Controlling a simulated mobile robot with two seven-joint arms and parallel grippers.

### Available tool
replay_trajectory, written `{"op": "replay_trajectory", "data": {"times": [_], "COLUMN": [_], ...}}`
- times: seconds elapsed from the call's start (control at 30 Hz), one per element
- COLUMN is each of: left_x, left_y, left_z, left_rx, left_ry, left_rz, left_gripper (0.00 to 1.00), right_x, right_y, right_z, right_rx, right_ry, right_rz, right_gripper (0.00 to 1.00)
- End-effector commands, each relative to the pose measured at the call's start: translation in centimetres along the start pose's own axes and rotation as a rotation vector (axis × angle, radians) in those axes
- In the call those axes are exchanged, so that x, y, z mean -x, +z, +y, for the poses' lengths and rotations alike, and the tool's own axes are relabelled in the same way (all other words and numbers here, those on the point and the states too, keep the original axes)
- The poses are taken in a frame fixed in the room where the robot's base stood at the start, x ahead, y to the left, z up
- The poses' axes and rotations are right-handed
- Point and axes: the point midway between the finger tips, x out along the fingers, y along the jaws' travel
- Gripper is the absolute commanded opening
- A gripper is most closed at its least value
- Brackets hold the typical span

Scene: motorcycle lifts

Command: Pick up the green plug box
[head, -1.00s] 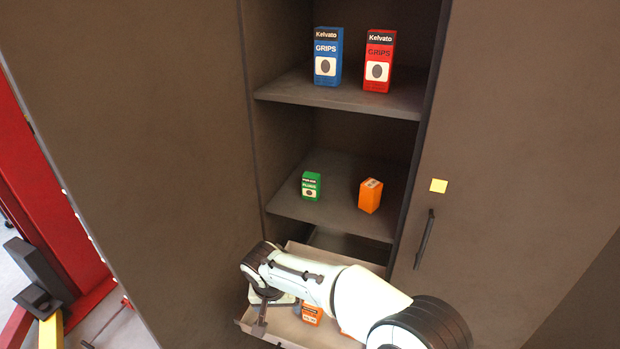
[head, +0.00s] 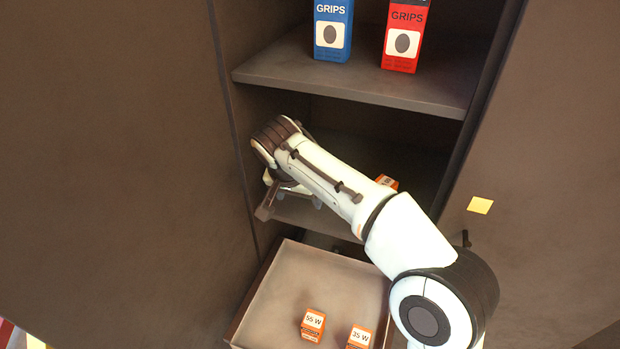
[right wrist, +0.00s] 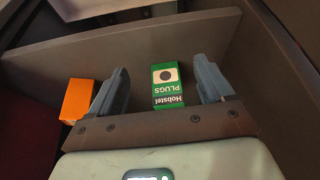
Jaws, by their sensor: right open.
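The green plug box (right wrist: 168,88) stands on the shelf in the right wrist view, its PLUGS label upside down. It shows between the two spread fingers of my right gripper (right wrist: 164,82), with a gap to the finger on each side. In the head view my right gripper (head: 290,207) is at the left part of the lower shelf, and the gripper and arm hide the green box. My right gripper is open. My left gripper is not in view.
An orange box (right wrist: 77,100) stands beside the green one; in the head view (head: 386,182) my arm partly hides it. Below is an open drawer (head: 262,310) with two orange boxes. Blue (head: 332,30) and red (head: 403,38) GRIPS boxes stand on the upper shelf (head: 350,80).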

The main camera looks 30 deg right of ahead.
Motion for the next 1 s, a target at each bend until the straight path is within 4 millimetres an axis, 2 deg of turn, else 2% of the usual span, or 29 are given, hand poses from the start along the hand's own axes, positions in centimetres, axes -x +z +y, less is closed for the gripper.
{"op": "replay_trajectory", "data": {"times": [0.03,0.1,0.37,0.6,0.7,0.8,1.0], "left_x": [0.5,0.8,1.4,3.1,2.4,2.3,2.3], "left_y": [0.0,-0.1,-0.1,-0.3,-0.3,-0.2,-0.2], "left_z": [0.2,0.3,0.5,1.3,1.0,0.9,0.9], "left_rx": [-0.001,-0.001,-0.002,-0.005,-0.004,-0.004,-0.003], "left_ry": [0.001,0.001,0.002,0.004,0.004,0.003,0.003], "left_rz": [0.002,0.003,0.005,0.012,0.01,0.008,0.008], "left_gripper": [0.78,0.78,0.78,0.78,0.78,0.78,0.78], "right_x": [-0.3,-0.7,-1.6,-3.0,-4.9,-5.8,-6.1], "right_y": [-1.1,-2.2,-4.0,-7.8,-7.2,-7.2,-7.2], "right_z": [0.0,0.0,0.0,0.0,0.0,0.0,0.0], "right_rx": [-0.004,-0.002,0.0,-0.002,0.003,0.003,0.003], "right_ry": [0.003,0.002,0.0,0.003,0.002,0.0,-0.001], "right_rz": [0.001,0.003,0.0,0.001,-0.002,0.0,0.0], "right_gripper": [0.81,0.81,0.81,0.81,0.81,0.81,0.81]}}
